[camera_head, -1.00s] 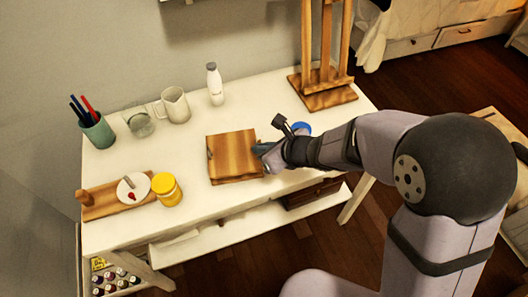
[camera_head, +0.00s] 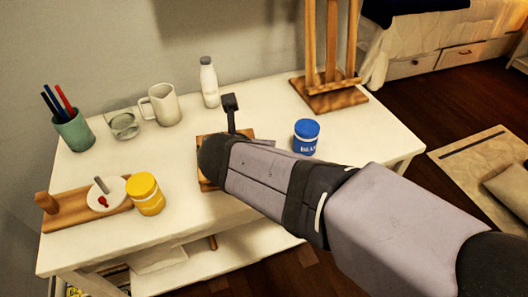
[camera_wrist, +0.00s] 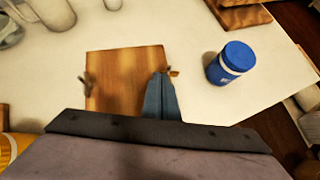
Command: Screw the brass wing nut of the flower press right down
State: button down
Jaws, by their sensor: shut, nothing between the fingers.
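The flower press is a square wooden board on the white table. In the wrist view its top (camera_wrist: 122,68) shows clearly; in the head view only its edges (camera_head: 207,186) show around my arm. A small brass piece (camera_wrist: 174,72), apparently the wing nut, sticks out beside my fingertips at the press's right edge. A darker wing-shaped piece (camera_wrist: 86,80) is at its left edge. My gripper (camera_wrist: 160,80) is shut and empty, its blue-grey fingers over the right side of the press. They partly cover the brass piece, and I cannot tell whether they touch it.
A blue jar (camera_wrist: 231,62) stands close to the right of the press. A yellow jar (camera_head: 146,194), a board with a white dish (camera_head: 108,191), a pen cup (camera_head: 74,131), a glass (camera_head: 124,125), a mug (camera_head: 163,104), a bottle (camera_head: 209,84) and an easel (camera_head: 331,98) surround it.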

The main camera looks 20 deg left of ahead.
jog(key=m+h+p, duration=0.1)
jog(key=a+m+h, duration=0.1)
jog(key=m, duration=0.1)
jog(key=m+h+p, duration=0.1)
jog(key=shift+w+a+r+m+t+h+p, duration=0.1)
jog(key=shift+a+r+m+t+h+p, duration=0.1)
jog(key=shift+a+m+t+h+p, duration=0.15)
jog(key=shift+w+a+f+m+g+h+p, duration=0.1)
jog(key=shift+w+a+m+g+h+p, duration=0.05)
jog(key=shift+m+h+p, duration=0.45)
jog(key=shift+w+a+r+m+g+h+p, duration=0.15)
jog(key=shift+m+h+p, duration=0.2)
jog(key=shift+m+p, duration=0.3)
jog(key=shift+w+a+f+m+g+h+p, duration=0.1)
jog(key=shift+f+m+g+h+p, duration=0.05)
jog(key=shift+m+h+p, duration=0.45)
jog(key=shift+a, duration=0.1)
jog(key=shift+w, duration=0.2)
jog(key=shift+w+d, duration=0.4)
jog(key=shift+w, duration=0.15)
